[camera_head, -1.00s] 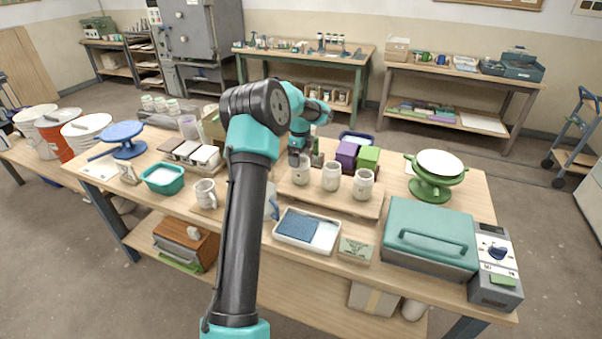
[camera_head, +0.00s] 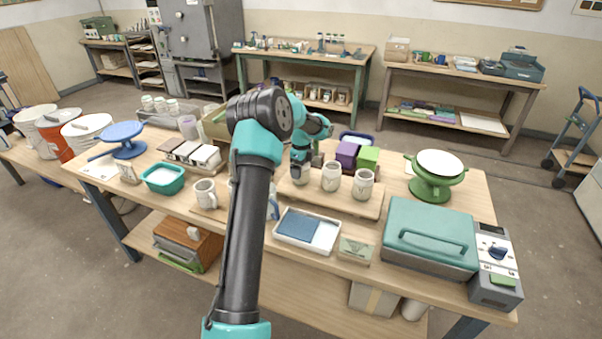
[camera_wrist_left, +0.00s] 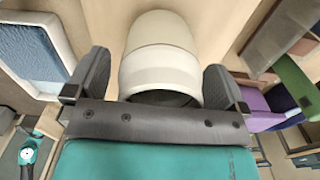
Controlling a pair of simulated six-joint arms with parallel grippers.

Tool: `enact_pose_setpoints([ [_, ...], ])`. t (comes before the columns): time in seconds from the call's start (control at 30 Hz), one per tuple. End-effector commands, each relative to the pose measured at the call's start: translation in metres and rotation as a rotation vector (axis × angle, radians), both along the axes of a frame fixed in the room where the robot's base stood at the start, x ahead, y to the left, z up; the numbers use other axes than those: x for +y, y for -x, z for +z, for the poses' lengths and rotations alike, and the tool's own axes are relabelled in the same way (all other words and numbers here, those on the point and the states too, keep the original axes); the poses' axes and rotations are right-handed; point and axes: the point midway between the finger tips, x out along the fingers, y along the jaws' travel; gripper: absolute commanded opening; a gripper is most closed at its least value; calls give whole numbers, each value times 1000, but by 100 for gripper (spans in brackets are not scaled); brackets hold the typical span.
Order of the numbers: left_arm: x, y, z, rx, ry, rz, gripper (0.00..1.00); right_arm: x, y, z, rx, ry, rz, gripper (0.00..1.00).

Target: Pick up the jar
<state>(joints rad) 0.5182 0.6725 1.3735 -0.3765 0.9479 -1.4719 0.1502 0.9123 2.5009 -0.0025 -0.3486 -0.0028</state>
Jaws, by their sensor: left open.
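Three pale jars stand in a row on a low wooden board. My left gripper (camera_head: 299,164) is at the leftmost jar (camera_head: 299,180), pointing down and covering its upper part in the head view. In the left wrist view, that cream-coloured jar (camera_wrist_left: 160,62) sits between the two open dark fingers, with a small gap visible at each side. The middle jar (camera_head: 331,177) and the right jar (camera_head: 363,185) stand apart from the gripper. My right gripper is not seen.
Purple and green blocks (camera_head: 369,158) stand close behind the jars. A mug (camera_head: 205,194) stands to the left.

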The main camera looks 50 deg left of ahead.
Motion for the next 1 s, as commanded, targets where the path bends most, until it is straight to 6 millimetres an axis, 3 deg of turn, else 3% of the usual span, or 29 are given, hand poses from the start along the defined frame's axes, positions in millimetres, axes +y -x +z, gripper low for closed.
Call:
enact_pose_setpoints([
  [0.27, 0, 0, 0, 0, 0, 0, 100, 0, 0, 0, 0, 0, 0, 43],
  [0.87, 0, 0, 0, 0, 0, 0, 44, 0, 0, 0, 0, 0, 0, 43],
  [1.0, 0, 0, 1, -1, 0, 0, 42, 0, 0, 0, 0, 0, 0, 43],
])
